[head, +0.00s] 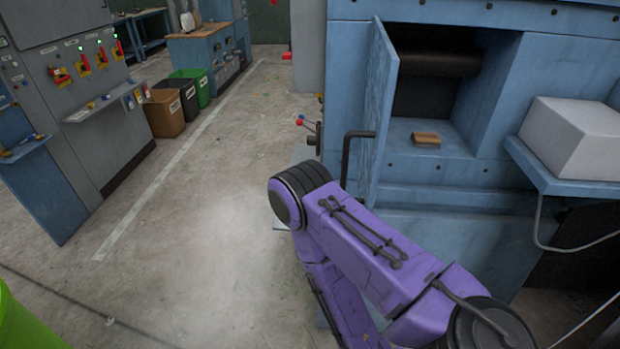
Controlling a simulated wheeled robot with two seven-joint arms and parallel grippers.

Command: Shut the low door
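The low door (380,105) is a light blue panel on the big blue machine. It stands open, swung out toward me and seen nearly edge-on, with a dark bar handle (347,152) on its left side. The opening (425,85) behind it shows a dark roller and a small wooden block (425,138) on its floor. My purple right arm comes in from the bottom right, and its bent joint is below the handle in the picture. I cannot tell whether the arm touches the door. Neither gripper shows.
A white box (575,135) sits on a blue shelf at the right of the machine. A lever with red and blue knobs (307,123) is left of the door. Grey control cabinets (75,90) and bins (163,112) stand at the left. The concrete floor between is clear.

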